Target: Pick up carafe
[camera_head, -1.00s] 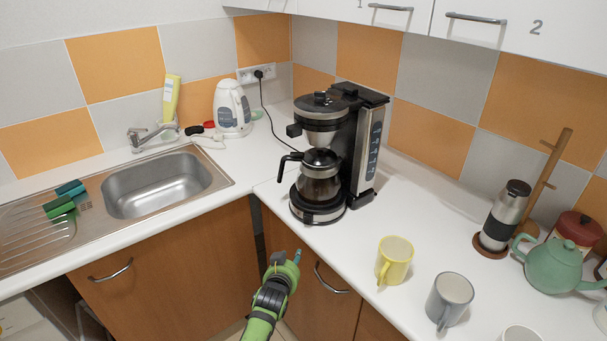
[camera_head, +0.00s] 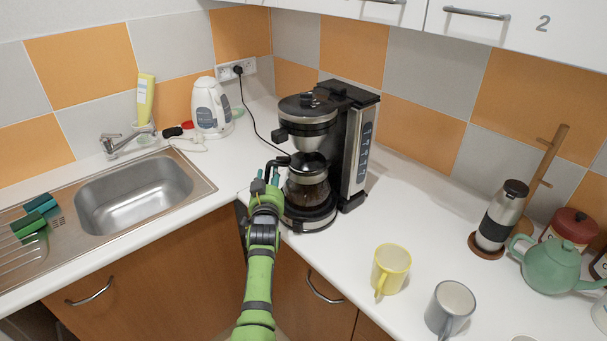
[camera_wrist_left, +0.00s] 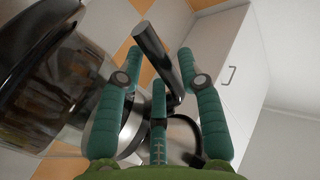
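The carafe (camera_head: 309,191) is glass with a black lid and black handle, holds dark liquid, and stands upright on the base of the black and silver coffee machine (camera_head: 354,150). My left gripper (camera_head: 265,183) is at the carafe's handle side, partly covering the handle. In the left wrist view, the dark glass body (camera_wrist_left: 60,85) fills the left. The black handle (camera_wrist_left: 152,45) runs between the spread teal fingers of my left gripper (camera_wrist_left: 158,68), which is open. Whether any finger touches the handle I cannot tell. My right gripper is not in view.
A yellow mug (camera_head: 391,268) and a grey mug (camera_head: 450,307) stand on the counter to the right. A sink (camera_head: 135,190) and white kettle (camera_head: 211,107) are to the left. A steel flask (camera_head: 502,215) and green teapot (camera_head: 553,264) stand far right.

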